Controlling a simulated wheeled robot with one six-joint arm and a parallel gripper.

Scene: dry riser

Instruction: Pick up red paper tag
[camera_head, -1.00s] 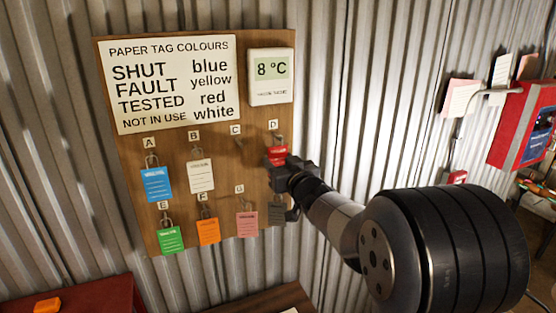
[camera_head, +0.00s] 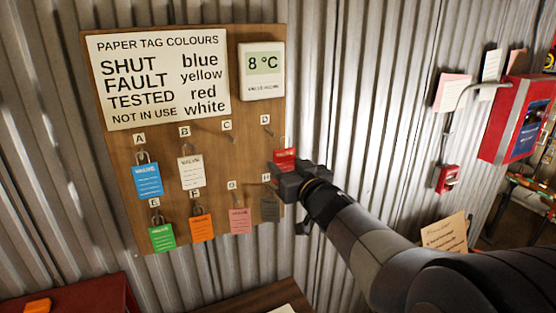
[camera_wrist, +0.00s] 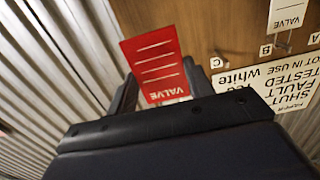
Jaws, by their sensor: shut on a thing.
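The red paper tag (camera_head: 284,160) is in my gripper (camera_head: 284,180), just in front of the right edge of the wooden board (camera_head: 228,170). It has white lines and the word VALVE, and it fills the space between the two fingers in the wrist view (camera_wrist: 157,66). My gripper is shut on it. The tag is off hook D (camera_head: 266,130), which shows bare above and to the left. A thin loop shows above the tag. The fingers partly hide the tag's lower part in the head view.
Blue (camera_head: 147,181), white (camera_head: 191,172), green (camera_head: 162,237), orange (camera_head: 201,228), pink (camera_head: 240,221) and grey (camera_head: 270,209) tags hang on the board. Hook C is bare. A red cabinet (camera_head: 510,118) is on the wall at right.

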